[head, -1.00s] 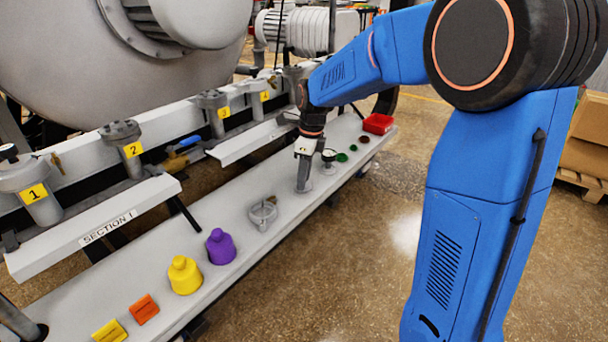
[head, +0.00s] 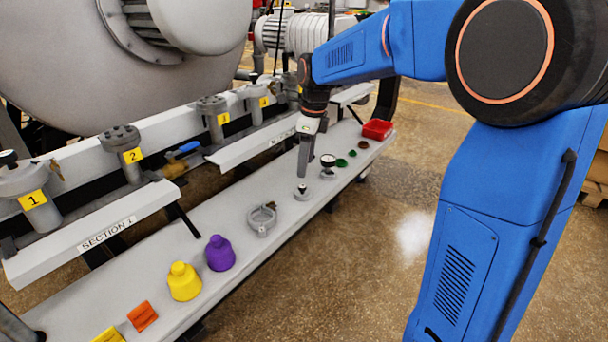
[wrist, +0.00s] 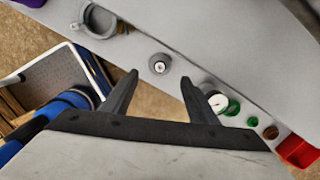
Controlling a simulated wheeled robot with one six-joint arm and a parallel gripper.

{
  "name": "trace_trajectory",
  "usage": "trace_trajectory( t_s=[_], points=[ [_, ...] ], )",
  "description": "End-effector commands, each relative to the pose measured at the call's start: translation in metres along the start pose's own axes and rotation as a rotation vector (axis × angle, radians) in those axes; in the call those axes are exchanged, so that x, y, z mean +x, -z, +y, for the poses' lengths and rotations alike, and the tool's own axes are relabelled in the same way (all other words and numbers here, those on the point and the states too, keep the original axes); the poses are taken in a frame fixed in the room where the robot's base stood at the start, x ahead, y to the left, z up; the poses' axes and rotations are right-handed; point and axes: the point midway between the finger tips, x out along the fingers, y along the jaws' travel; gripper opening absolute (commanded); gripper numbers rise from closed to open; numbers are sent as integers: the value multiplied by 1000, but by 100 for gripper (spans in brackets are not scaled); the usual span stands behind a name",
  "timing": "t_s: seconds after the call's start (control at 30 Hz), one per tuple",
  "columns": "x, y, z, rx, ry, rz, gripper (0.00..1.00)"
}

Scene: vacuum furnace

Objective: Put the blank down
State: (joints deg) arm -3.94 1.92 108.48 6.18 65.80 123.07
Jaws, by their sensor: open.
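The blank (head: 302,193), a small grey disc with a raised knob, stands on the light grey bench (head: 228,286) between the clamp ring and the gauge. In the wrist view the blank (wrist: 159,64) shows whole, beyond the gap between the fingertips. My gripper (head: 304,174) is open and empty just above the blank, pointing down and apart from it. In the wrist view the two fingers of my gripper (wrist: 159,77) are spread wide with nothing between them.
A grey clamp ring (head: 262,218) lies left of the blank, and a dial gauge (head: 328,166) stands close on its right. Green discs (head: 341,162) and a red bin (head: 377,129) are farther along. Purple (head: 220,253) and yellow (head: 184,281) bottle-shaped pieces stand nearer.

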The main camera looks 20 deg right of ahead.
Motion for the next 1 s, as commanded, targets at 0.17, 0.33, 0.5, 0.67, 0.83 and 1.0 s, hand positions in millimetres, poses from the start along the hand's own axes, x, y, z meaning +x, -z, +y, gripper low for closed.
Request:
trace_trajectory(
  t_s=[0.17, 0.33, 0.5, 0.67, 0.83, 1.0],
  points=[
    [-32, 0, 0, 0, 2, -1, 54],
    [-49, 0, 0, 0, 2, -1, 54],
    [-55, 0, 0, 0, 0, 0, 54],
    [-60, 8, 9, -61, 13, -4, 54],
    [-68, 37, 40, -303, 56, -9, 54],
    [-72, 73, 80, -620, 113, 1, 54]
  ],
)
